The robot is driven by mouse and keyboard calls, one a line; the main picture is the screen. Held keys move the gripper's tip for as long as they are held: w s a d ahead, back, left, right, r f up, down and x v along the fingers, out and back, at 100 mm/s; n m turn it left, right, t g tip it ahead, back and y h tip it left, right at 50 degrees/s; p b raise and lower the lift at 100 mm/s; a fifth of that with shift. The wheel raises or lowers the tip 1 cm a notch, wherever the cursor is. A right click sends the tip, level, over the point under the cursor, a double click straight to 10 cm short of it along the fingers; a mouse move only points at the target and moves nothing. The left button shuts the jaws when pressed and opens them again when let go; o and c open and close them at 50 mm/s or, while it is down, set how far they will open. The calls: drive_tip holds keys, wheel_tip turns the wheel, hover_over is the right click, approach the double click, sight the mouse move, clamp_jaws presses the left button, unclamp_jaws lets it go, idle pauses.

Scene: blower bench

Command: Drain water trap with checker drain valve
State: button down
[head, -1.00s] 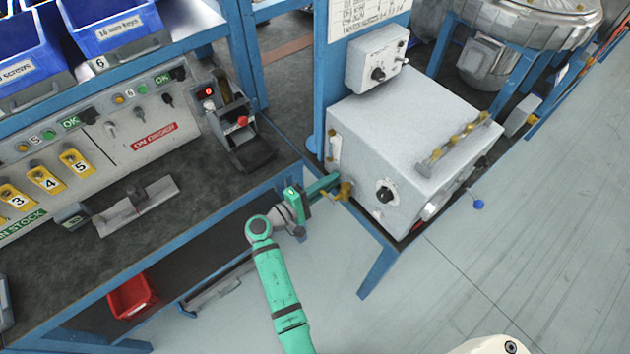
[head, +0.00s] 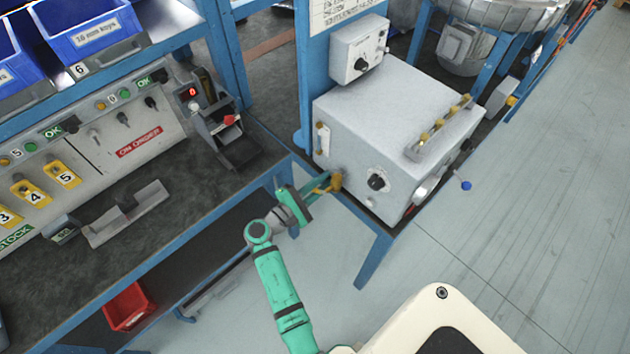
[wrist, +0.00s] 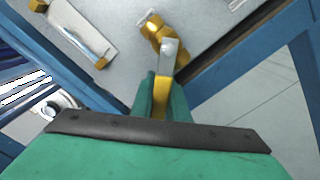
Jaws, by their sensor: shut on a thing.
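The checker (head: 400,135) is a pale grey box on the blue-framed stand. Its brass drain valve (head: 337,181) sticks out low on the near left side; it also shows in the wrist view (wrist: 152,28). My gripper (head: 326,184) is at this valve, reaching in from the left. In the wrist view my gripper (wrist: 163,98) is shut on the valve's yellow lever (wrist: 162,92), with a green finger on each side. The lever's grey upper end (wrist: 169,50) shows beyond the fingers. An upright gauge tube with brass ends (head: 322,139) is above the valve, perhaps the water trap; no water level is readable.
A black dial (head: 377,181) is right of the valve. A blue stand leg (head: 375,258) is below it. The workbench (head: 160,225) with blue bins (head: 90,30) is on the left. A red bin (head: 128,306) is underneath. The floor (head: 520,230) at right is clear.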

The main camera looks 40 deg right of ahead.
drive_tip(key=shift+a+f, duration=0.1)
drive_tip(key=shift+a, duration=0.05)
drive_tip(key=c, duration=1.7)
unclamp_jaws()
drive_tip(key=shift+s+f, duration=0.1)
drive_tip(key=shift+s+f, duration=0.1)
drive_tip(key=shift+a+r, duration=0.2)
drive_tip(key=shift+a, duration=1.8)
drive_tip(key=shift+a+r, duration=0.2)
drive_tip(key=shift+a, duration=1.8)
